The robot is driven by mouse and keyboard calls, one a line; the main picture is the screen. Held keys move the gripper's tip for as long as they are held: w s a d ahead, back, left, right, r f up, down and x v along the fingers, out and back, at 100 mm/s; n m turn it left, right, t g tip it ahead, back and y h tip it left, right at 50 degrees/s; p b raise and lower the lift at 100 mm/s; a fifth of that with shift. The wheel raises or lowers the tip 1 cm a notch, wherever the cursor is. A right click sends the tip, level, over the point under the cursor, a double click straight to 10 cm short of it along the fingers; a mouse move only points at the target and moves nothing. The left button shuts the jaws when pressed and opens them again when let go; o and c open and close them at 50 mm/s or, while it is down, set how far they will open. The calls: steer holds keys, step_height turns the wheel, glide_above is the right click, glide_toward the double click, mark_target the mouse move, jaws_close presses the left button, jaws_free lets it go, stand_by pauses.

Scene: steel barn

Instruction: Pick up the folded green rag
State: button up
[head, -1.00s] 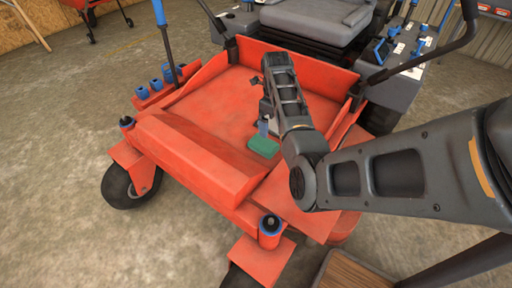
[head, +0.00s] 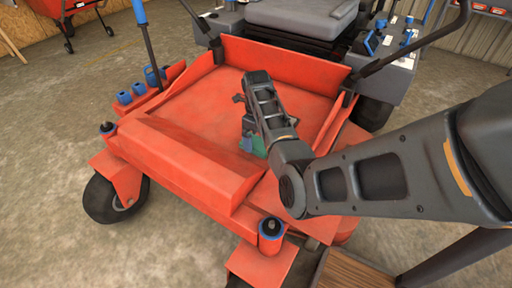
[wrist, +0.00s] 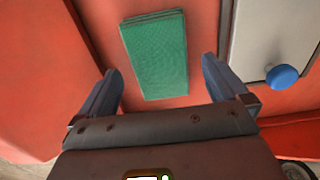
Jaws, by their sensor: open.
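The folded green rag (wrist: 157,55) lies flat on the red deck of the mower, seen in the wrist view just ahead of my gripper. In the head view the rag (head: 258,146) shows only in part, as my arm hides the rest. My gripper (wrist: 162,82) is open, with one blue-grey finger on each side of the rag's near end in the picture. Nothing is between the fingers that I can see them touching; the height above the rag is hard to tell. In the head view my gripper (head: 250,135) is mostly hidden by my wrist.
The red mower deck (head: 205,120) has a raised front ledge (head: 190,165). A grey panel with a blue knob (wrist: 283,76) is right of the rag. The grey seat (head: 300,15) and control levers (head: 425,45) stand behind. Bare deck lies left of my arm.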

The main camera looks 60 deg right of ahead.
mark_target(256, 145)
step_height(256, 145, down, 3)
steer(key=shift+a+r+b, duration=0.1)
steer(key=shift+r+b, duration=0.05)
steer(key=shift+b, duration=0.15)
steer(key=c, duration=1.1)
